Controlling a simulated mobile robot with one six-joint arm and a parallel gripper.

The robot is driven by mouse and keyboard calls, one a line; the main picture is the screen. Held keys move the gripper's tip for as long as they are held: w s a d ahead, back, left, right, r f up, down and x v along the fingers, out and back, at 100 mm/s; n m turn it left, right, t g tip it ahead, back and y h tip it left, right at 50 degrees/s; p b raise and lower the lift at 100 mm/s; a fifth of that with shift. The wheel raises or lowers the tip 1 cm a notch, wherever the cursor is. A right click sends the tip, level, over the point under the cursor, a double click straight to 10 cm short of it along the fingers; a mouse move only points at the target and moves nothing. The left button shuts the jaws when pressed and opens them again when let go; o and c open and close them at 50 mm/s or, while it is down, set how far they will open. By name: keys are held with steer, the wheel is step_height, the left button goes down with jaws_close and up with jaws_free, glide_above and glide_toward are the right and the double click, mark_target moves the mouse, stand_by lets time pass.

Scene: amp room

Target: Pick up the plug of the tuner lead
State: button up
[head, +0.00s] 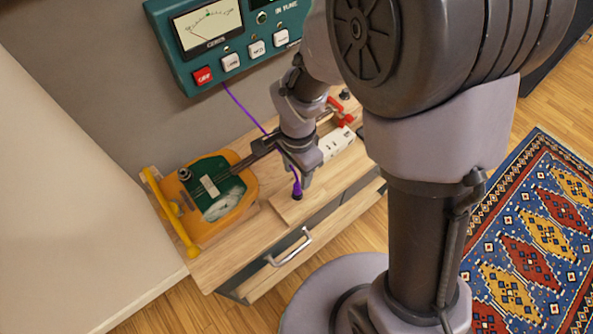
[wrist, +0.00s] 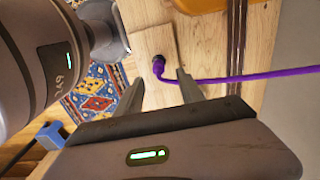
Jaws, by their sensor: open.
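The purple tuner lead (head: 242,107) hangs from the teal tuner panel (head: 245,45) and passes behind my gripper. Its plug (head: 297,190), purple with a dark end, stands on a small wooden block on the cabinet top. In the wrist view the plug (wrist: 158,67) shows with the lead running off to the right. My gripper (head: 302,170) is open just above the plug. In the wrist view its two fingers (wrist: 159,90) are apart, with the plug just beyond their tips, roughly between them. Nothing is held, and I cannot tell the exact gap in height.
A white socket strip (head: 336,145) and a red item (head: 341,112) lie to the right. A drawer handle (head: 290,247) sticks out in front. A patterned rug (head: 535,240) covers the floor right.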

mark_target(297, 183)
step_height(297, 183, down, 6)
steer(key=b, duration=0.2)
steer(key=shift+s+f+b, duration=0.15)
steer(key=shift+b, duration=0.15)
jaws_close()
